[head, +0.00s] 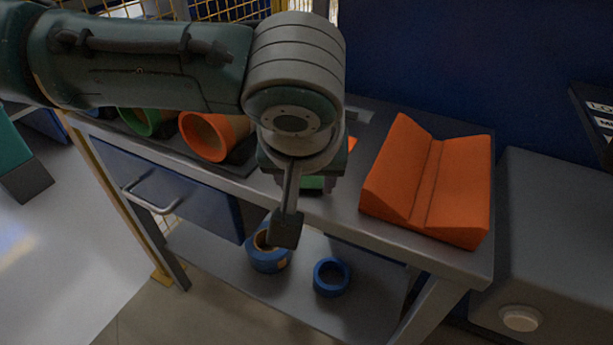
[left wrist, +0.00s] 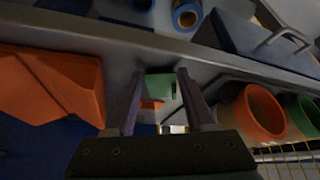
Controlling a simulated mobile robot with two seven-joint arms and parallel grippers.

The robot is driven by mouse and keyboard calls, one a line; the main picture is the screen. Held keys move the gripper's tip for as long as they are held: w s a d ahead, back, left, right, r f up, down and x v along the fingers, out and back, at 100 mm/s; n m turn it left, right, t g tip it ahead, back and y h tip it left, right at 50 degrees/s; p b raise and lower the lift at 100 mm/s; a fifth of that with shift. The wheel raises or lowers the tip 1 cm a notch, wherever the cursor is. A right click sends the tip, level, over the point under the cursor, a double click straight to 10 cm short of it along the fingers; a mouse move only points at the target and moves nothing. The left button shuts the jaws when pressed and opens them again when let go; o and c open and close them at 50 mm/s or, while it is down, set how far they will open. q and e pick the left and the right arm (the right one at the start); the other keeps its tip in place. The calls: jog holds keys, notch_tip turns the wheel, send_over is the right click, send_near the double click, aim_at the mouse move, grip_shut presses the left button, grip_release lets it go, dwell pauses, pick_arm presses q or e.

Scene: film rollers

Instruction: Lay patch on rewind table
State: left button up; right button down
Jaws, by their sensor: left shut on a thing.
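My left gripper (head: 314,186) hangs over the front edge of a grey workbench (head: 345,215), between the orange V-shaped block and the orange ring. It is mostly hidden by its own wrist in the head view. In the left wrist view its two fingers (left wrist: 161,76) are closed on a small pale green piece (left wrist: 159,86), which seems to be the patch. A bit of green (head: 311,183) shows under the wrist in the head view. Whether the piece touches the bench top I cannot tell. I cannot tell which surface is the rewind table. My right gripper is not in view.
An orange V-shaped block (head: 452,190) stands at the bench's right end. An orange ring (head: 207,140) and a green ring (head: 144,122) lie left of the gripper. A drawer (head: 170,190) is below. Blue rolls (head: 331,277) sit on the lower shelf. A grey cabinet (head: 550,220) adjoins at right.

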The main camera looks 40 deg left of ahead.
pick_arm(q)
jog(key=shift+f, duration=0.4)
jog(key=o, duration=1.3)
jog(key=shift+f, duration=0.1)
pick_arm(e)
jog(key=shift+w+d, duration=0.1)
pick_arm(q)
jog(key=shift+f, duration=0.1)
